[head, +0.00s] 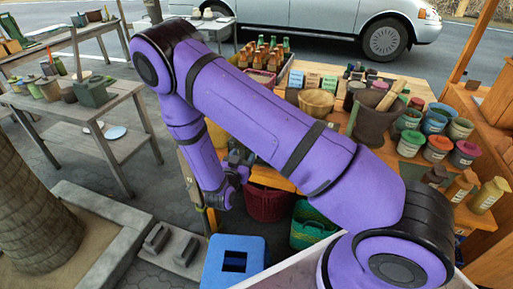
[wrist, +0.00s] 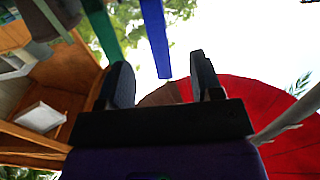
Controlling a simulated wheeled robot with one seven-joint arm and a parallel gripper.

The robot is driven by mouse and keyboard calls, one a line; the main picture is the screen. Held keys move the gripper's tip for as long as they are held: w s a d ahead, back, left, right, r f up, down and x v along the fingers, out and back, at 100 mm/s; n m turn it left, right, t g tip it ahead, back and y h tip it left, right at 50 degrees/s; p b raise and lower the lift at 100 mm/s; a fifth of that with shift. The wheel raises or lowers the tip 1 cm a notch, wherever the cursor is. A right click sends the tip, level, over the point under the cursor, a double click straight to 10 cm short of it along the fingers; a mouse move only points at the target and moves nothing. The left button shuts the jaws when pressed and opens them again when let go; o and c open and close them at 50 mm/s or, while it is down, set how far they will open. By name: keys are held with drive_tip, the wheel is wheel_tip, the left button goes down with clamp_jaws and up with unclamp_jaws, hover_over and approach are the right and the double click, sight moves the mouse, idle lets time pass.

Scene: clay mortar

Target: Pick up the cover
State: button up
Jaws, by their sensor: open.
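My gripper (head: 236,168) hangs at the left edge of the wooden stall table in the head view, below its top. In the wrist view my gripper (wrist: 162,78) is open, with its two dark fingers apart and nothing held between them. I cannot pick out the cover for certain in either view. Several lidded jars, such as a green-topped one (head: 410,143), stand on the right side of the table.
A blue stool (head: 236,262) and a red basket (head: 268,203) stand below my gripper, with a green basket (head: 311,226) beside them. A grey bench (head: 72,108) is at left. Bottles (head: 266,55) crowd the table's back.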

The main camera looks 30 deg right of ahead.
drive_tip(key=shift+s+d+f+x, duration=0.1)
drive_tip(key=shift+f+x, duration=0.05)
drive_tip(key=shift+x, duration=1.65)
drive_tip(key=shift+s+d+f+x, duration=0.1)
drive_tip(key=shift+f+x, duration=0.05)
drive_tip(key=shift+x, duration=1.6)
drive_tip(key=shift+s+f+x, duration=0.1)
drive_tip(key=shift+f+x, duration=0.05)
drive_tip(key=shift+x, duration=1.65)
drive_tip(key=c, duration=1)
drive_tip(key=shift+r, duration=0.15)
wheel_tip(320, 180, up, 18)
